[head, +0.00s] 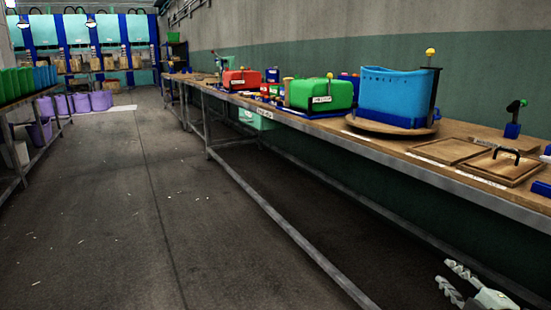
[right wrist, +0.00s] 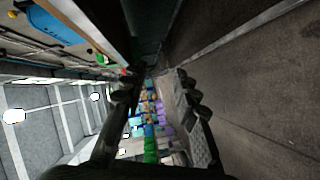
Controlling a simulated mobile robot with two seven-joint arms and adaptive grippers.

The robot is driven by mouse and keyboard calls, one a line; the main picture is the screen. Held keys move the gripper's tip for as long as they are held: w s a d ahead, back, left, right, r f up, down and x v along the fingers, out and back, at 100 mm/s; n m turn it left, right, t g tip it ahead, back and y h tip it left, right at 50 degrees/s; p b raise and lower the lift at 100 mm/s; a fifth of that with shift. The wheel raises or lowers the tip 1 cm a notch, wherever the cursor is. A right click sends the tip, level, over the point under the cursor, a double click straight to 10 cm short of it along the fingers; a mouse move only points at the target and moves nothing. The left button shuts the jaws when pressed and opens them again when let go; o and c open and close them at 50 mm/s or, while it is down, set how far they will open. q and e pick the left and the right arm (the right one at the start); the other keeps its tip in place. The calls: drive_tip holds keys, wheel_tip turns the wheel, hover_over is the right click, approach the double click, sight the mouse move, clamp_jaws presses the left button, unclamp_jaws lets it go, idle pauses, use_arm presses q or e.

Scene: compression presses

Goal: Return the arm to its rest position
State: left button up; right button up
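My right gripper (head: 447,273) shows at the bottom right of the head view, low in front of the long workbench and below its top. Its two pale fingers are spread apart with nothing between them. In the right wrist view the fingers of this gripper (right wrist: 155,85) stand on either side of the middle, apart and empty, with the far end of the room seen between them. Most of the right arm is outside the head view. My left gripper and left arm do not show in either view.
The long workbench (head: 400,146) runs along the right wall, with metal rails below. It carries a blue container (head: 395,95), a green box (head: 318,93), a red box (head: 241,79) and a wooden board with a black handle (head: 500,165). Purple buckets (head: 100,101) stand far left. The floor (head: 130,220) is open.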

drive_tip(key=s+a+f+m+g+h, duration=0.3)
drive_tip(key=s+f+m, duration=0.35)
drive_tip(key=f, duration=0.55)
drive_tip(key=s+a+f+m+g, duration=0.2)
drive_tip(key=s+a+f+g, duration=0.1)
drive_tip(key=s, duration=0.3)
drive_tip(key=s+a+f+m+g+y, duration=0.1)
drive_tip(key=s+a+f+g, duration=0.2)
drive_tip(key=s+a+f, duration=0.2)
drive_tip(key=s+a+f+m+g, duration=0.2)
drive_tip(key=s+f, duration=0.3)
drive_tip(key=s, duration=0.4)
drive_tip(key=shift+a+m+g+y+p, duration=0.35)
drive_tip(key=shift+a+g+y, duration=0.05)
drive_tip(key=shift+a+g, duration=0.45)
